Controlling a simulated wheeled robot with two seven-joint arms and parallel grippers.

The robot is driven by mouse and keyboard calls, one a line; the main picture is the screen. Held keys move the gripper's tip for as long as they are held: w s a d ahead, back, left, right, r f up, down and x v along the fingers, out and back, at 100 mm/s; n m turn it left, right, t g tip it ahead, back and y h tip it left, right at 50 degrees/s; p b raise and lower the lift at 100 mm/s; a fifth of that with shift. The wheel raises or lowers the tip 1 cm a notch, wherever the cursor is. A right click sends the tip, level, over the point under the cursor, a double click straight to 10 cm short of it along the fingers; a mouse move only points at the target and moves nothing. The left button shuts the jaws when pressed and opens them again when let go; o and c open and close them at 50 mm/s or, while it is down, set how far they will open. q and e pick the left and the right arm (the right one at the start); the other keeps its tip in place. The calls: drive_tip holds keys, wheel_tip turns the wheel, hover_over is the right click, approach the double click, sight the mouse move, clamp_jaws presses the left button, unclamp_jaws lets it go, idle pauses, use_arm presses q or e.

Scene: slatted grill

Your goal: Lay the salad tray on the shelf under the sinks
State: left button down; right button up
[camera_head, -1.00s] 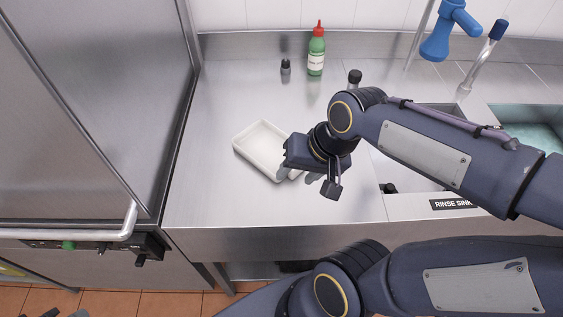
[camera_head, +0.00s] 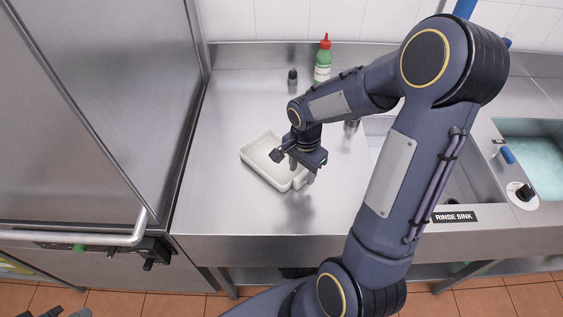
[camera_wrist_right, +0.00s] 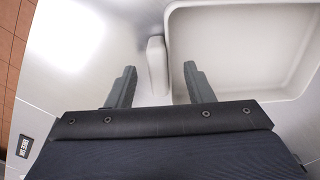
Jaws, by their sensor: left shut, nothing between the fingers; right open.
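The white, shallow, empty salad tray (camera_head: 260,152) lies flat on the steel counter, left of the sinks. My right gripper (camera_head: 303,176) is open and points down over the tray's near right corner, hiding part of it. In the right wrist view, its fingers (camera_wrist_right: 160,72) are on either side of the tray's rounded handle (camera_wrist_right: 157,58), apart from it. The tray's inside (camera_wrist_right: 240,45) shows empty there. My left gripper (camera_head: 66,314) is shut and barely shows at the bottom left edge, far from the tray. The space under the sinks is mostly hidden by the counter front and my arm.
The rinse sink (camera_head: 460,190) and a water-filled sink (camera_head: 535,165) are at the right. A green bottle with a red cap (camera_head: 323,62) and a small dark shaker (camera_head: 292,78) stand behind the tray. A steel cabinet (camera_head: 90,100) borders the left. The counter (camera_head: 225,205) around the tray is clear.

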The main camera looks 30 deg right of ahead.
drive_tip(key=shift+f, duration=0.9)
drive_tip(key=shift+c, duration=0.5)
clamp_jaws()
drive_tip(key=shift+r, duration=0.15)
